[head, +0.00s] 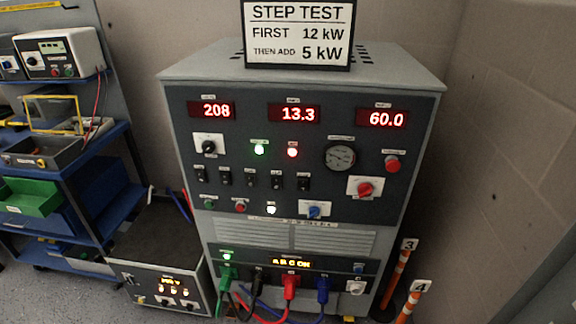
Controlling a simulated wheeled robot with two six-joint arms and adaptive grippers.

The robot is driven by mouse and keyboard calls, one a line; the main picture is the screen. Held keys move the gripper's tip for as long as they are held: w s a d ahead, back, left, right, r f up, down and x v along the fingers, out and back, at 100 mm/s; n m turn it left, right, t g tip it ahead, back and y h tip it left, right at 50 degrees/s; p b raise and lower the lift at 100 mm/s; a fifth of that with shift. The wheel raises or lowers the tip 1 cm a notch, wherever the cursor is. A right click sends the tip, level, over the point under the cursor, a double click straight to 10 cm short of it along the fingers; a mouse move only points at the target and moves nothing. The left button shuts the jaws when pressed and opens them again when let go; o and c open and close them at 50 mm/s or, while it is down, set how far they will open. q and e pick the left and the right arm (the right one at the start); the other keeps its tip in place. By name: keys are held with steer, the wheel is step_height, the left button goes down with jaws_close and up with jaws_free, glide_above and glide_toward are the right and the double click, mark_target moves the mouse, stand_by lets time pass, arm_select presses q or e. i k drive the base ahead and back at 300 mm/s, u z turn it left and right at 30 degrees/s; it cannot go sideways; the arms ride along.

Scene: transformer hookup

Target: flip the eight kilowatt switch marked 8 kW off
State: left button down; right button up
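A large load cabinet (180,130) with a dark front panel fills the middle of the head view. A row of several small black toggle switches (251,178) runs across its left half, below the displays. The small labels above them are too small to read, so I cannot tell which is the 8 kW switch or how each lever stands. Red displays read 208, 13.3 (298,113) and 60.0. A green lamp (260,149) and a red lamp (292,152) are lit. Neither of my grippers is in view.
A STEP TEST sign (297,34) stands on the cabinet. Coloured cables (290,289) plug in low at the front. A smaller box (160,285) sits at lower left, blue shelving (80,165) at left. Orange posts (398,275) stand at right, near the wall.

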mark_target(276, 181)
steer(key=k, duration=1.25)
steer(key=u, duration=0.6)
steer(key=i, duration=1.4)
steer(key=z, duration=1.1)
steer(key=i, duration=0.25)
steer(key=z, duration=0.2)
